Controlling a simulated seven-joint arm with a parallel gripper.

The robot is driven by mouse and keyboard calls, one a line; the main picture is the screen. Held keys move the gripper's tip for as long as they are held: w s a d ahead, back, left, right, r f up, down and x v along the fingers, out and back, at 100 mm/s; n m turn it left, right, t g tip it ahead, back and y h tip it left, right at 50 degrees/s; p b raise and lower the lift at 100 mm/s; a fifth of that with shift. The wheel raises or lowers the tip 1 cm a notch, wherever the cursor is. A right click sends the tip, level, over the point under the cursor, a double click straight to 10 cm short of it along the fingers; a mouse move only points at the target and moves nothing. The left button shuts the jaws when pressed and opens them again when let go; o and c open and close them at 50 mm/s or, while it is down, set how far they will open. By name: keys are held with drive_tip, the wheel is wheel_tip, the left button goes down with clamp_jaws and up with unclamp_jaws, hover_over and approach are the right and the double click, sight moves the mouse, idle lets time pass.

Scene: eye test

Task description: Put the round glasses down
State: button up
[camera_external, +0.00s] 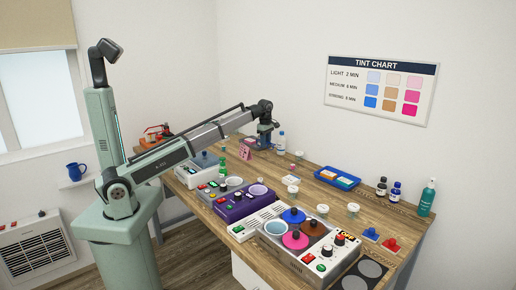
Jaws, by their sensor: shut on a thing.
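My gripper (265,135) is at the end of the outstretched arm, low over the far part of the wooden bench (335,228). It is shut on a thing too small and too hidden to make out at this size. I cannot pick out the round glasses anywhere in this view. A dark box and a pink item (244,149) are close to the gripper. Whether the gripper or its load touches them or the bench, I cannot tell.
A purple unit (222,207) and a tint machine (325,262) with coloured round lids fill the front. A blue tray (337,178), dark bottles (381,187), a green pump bottle (427,198) and white pots (293,190) stand right. Small bare patches lie between them.

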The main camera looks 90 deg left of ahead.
drive_tip(key=shift+s+d+f+m, duration=0.25)
drive_tip(key=shift+f+m, duration=0.15)
drive_tip(key=shift+f, duration=1.35)
drive_tip(key=shift+s+d+f+m, duration=0.3)
drive_tip(key=shift+f+m, duration=0.1)
drive_tip(key=shift+f, duration=1.35)
drive_tip(key=shift+s+d+f+m, duration=0.25)
drive_tip(key=shift+f+m, duration=0.15)
drive_tip(key=shift+f, duration=1.35)
drive_tip(key=shift+f, duration=0.15)
drive_tip(key=o, duration=1)
wheel_tip(320, 180, up, 12)
drive_tip(key=shift+r, duration=0.15)
